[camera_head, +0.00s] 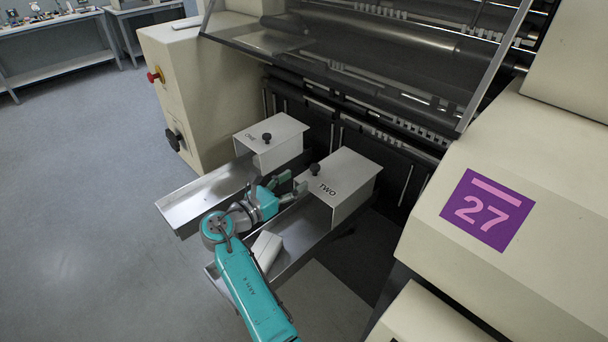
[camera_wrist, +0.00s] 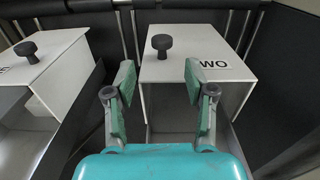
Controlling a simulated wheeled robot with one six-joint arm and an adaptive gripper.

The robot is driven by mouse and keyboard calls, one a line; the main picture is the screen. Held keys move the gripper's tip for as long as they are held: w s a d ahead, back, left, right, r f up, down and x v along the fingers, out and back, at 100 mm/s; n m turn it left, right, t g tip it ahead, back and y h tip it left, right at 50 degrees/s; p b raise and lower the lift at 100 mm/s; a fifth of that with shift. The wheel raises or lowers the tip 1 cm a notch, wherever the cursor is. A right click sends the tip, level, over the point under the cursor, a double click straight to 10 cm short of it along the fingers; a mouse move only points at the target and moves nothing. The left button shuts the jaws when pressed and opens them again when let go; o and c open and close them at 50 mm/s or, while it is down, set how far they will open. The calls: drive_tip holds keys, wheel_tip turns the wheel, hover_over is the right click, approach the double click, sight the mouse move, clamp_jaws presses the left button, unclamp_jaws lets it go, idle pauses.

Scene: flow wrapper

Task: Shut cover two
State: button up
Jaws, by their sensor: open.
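Cover two (camera_head: 343,180) is a white box-shaped cover marked TWO with a dark knob (camera_head: 314,170) on top. It sits at the machine end of the right tray (camera_head: 305,237), and the near part of that tray is uncovered. In the wrist view, cover two (camera_wrist: 193,73) is straight ahead, with its knob (camera_wrist: 162,43) beyond and between the fingers. My gripper (camera_head: 291,183) is open and empty, just short of the cover's front left side. It also shows in the wrist view (camera_wrist: 158,82). I see no clear contact with the knob.
Cover one (camera_head: 272,138) with its own knob stands to the left over its tray (camera_head: 200,197). A pale block (camera_head: 266,250) lies in the right tray near my arm. The machine's housing (camera_head: 490,190) marked 27 rises on the right. Open floor (camera_head: 90,200) lies left.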

drive_tip(key=v, duration=0.6)
idle(0.4)
